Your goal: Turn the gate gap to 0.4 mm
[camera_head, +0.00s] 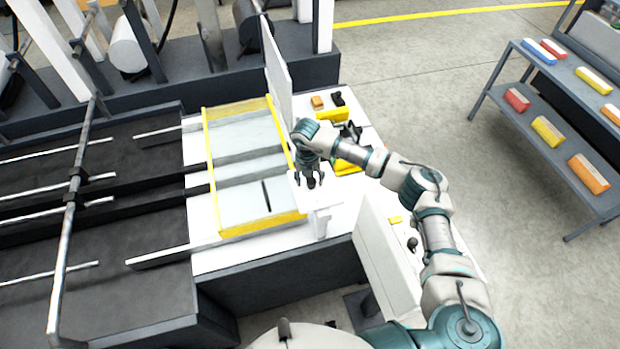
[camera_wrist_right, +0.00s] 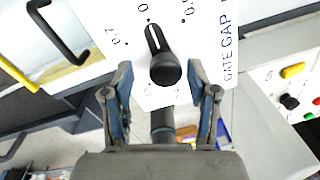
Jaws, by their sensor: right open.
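The gate gap knob (camera_wrist_right: 165,70) is black with a white pointer line, on a white dial panel (camera_wrist_right: 213,45) lettered GATE GAP in the right wrist view. Other scale numbers are partly cut off or hard to read. My right gripper (camera_wrist_right: 161,78) is open, one finger on each side of the knob, with visible space on both sides. In the head view my right gripper (camera_head: 311,182) is over the white panel beside the yellow-framed gate. My left gripper is not in view.
The yellow-framed gate (camera_head: 258,228) lies left of my right gripper. A control box (camera_wrist_right: 293,101) with coloured buttons stands at right in the wrist view. A black handle (camera_wrist_right: 62,38) is at upper left. A shelf (camera_head: 545,112) with coloured boxes stands far right.

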